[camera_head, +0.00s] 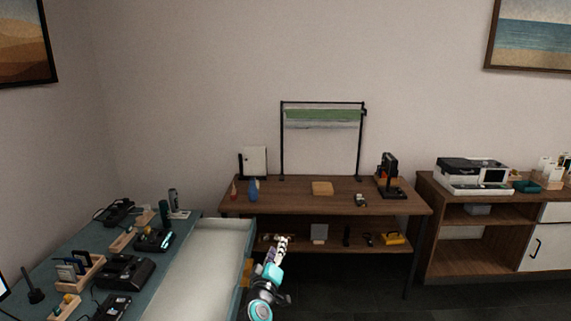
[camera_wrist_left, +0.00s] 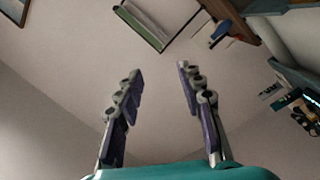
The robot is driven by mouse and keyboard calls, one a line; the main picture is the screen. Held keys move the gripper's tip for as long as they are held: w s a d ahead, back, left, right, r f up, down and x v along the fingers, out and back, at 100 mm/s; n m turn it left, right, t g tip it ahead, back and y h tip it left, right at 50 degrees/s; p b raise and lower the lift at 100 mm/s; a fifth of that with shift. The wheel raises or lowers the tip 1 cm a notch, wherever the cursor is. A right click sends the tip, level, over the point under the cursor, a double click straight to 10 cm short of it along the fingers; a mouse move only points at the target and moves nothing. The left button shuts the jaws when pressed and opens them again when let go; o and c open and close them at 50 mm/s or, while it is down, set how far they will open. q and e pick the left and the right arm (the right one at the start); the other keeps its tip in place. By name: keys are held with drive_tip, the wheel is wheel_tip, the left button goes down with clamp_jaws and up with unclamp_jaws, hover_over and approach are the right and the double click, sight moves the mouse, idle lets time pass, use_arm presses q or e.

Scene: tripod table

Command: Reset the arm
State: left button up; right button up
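My left gripper (camera_head: 282,242) shows low in the middle of the head view, in front of the wooden table (camera_head: 290,203) and to the right of the white tray surface. It points upward and away. In the left wrist view the two fingers of the gripper (camera_wrist_left: 160,74) stand well apart with only the wall behind them, so it is open and empty. It touches nothing that I can see. My right arm and right gripper show in neither view.
A blue-green workbench (camera_head: 70,245) with several devices stands at left, with a pale tray (camera_head: 200,265) at its right side. A wooden cabinet (camera_head: 480,215) carries a printer (camera_head: 473,175) at right. A black frame (camera_head: 281,140) with green sheeting stands on the table.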

use_arm(q)
drive_tip(key=s+a+r+m+g+h, duration=0.1)
drive_tip(key=s+a+m+g, duration=0.15)
drive_tip(key=s, duration=0.55)
drive_tip(key=s+a+r+m+g, duration=0.1)
drive_tip(key=s+a+m+g, duration=0.2)
drive_tip(key=s, duration=0.5)
drive_tip(key=s+a+f+m+g+y, duration=0.1)
drive_tip(key=s+a+f, duration=0.4)
drive_tip(key=s, duration=0.6)
drive_tip(key=s+a+f+m+g+y, duration=0.2)
drive_tip(key=s+a+f+g+y, duration=0.1)
drive_tip(key=s, duration=0.9)
wheel_tip(320, 180, down, 2)
drive_tip(key=shift+a+f+g, duration=0.1)
drive_tip(key=shift+a+g, duration=0.75)
drive_tip(key=shift+s, duration=0.1)
